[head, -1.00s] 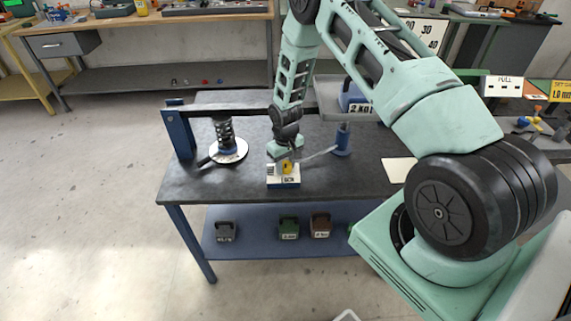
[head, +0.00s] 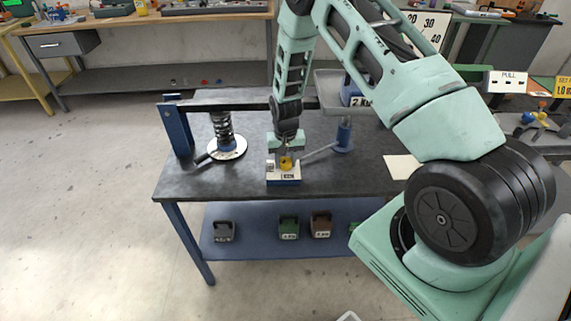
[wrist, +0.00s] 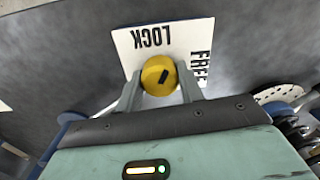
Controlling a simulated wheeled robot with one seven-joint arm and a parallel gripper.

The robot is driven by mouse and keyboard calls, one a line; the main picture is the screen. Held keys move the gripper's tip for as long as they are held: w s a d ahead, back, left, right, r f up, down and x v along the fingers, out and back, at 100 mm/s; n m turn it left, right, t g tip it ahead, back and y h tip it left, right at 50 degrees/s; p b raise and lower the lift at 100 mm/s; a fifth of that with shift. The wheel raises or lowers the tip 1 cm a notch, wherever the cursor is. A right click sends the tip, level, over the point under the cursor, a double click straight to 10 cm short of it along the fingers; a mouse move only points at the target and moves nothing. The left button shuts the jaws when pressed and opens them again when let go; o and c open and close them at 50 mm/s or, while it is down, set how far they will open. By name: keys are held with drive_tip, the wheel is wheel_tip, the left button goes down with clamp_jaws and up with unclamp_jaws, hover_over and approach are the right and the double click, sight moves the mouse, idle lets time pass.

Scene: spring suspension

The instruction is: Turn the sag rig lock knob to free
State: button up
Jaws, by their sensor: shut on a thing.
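The yellow round lock knob (wrist: 158,75) sits on a white plate (wrist: 128,43) printed LOCK and FREE in the wrist view. In the head view the yellow knob (head: 286,162) shows at the front of the small white-and-blue box (head: 284,177), with my gripper (head: 286,155) coming down from above. The fingers' exact contact there is too small to see.
The coil spring (head: 222,127) stands on a round white plate (head: 228,149) left of the box, under a dark beam (head: 240,106). A blue post (head: 344,136) stands to the right. Weights sit on the lower shelf (head: 255,242). The front left tabletop is clear.

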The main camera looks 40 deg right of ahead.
sight(286, 160)
drive_tip(key=m+b, duration=0.2)
drive_tip(key=m, duration=1)
drive_tip(key=shift+m, duration=0.3)
idle(0.4)
drive_tip(key=o, duration=1)
drive_tip(key=shift+r, duration=0.1)
wheel_tip(286, 160, up, 17)
drive_tip(key=shift+r+b, duration=0.15)
drive_tip(key=shift+b, duration=0.8)
